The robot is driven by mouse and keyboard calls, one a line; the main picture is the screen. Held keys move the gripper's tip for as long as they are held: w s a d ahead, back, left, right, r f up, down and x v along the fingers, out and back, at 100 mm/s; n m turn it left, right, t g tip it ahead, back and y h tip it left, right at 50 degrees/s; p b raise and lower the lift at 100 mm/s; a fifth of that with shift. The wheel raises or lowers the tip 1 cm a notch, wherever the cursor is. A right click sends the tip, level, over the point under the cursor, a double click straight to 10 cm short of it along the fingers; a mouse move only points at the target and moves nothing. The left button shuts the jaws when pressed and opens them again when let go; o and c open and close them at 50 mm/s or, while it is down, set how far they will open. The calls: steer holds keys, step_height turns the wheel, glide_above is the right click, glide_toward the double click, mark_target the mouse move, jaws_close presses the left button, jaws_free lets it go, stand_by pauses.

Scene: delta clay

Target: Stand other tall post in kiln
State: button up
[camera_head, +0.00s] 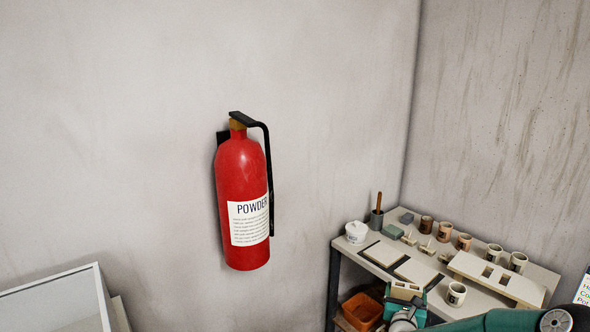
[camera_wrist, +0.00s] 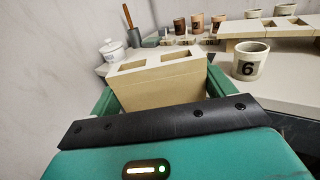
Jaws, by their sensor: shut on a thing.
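My gripper (camera_wrist: 160,92) is shut on a beige, block-shaped post with two rectangular openings in its top (camera_wrist: 158,82). The green fingers press on its left and right sides. In the head view my gripper (camera_head: 405,304) shows at the lower right, with the post (camera_head: 406,287) between its fingers, in front of the table's near edge. The post looks roughly upright. Its lower end is hidden behind my gripper in the wrist view. I cannot make out a kiln in either view.
The table (camera_head: 352,252) holds a mug marked 6 (camera_wrist: 249,61), a slotted beige slab (camera_head: 470,264), several cups, a white lidded pot (camera_head: 356,232) and a dark pot with a handle (camera_head: 376,218). An orange bin (camera_head: 362,311) sits below. A red extinguisher (camera_head: 240,180) hangs on the wall.

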steer(key=s+a+f+n+y, duration=0.2)
steer(key=s+a+f+y, duration=0.1)
steer(key=s+a+f, duration=0.3)
steer(key=s+a+f+n+t+y, duration=0.1)
steer(key=s+a+f, duration=0.4)
steer(key=a, duration=0.6)
steer(key=shift+s+f+n+y, duration=0.35)
steer(key=shift+s+n+y, duration=0.25)
steer(key=shift+s+y, duration=0.45)
steer(key=shift+w+a, duration=0.15)
steer(key=shift+w, duration=0.05)
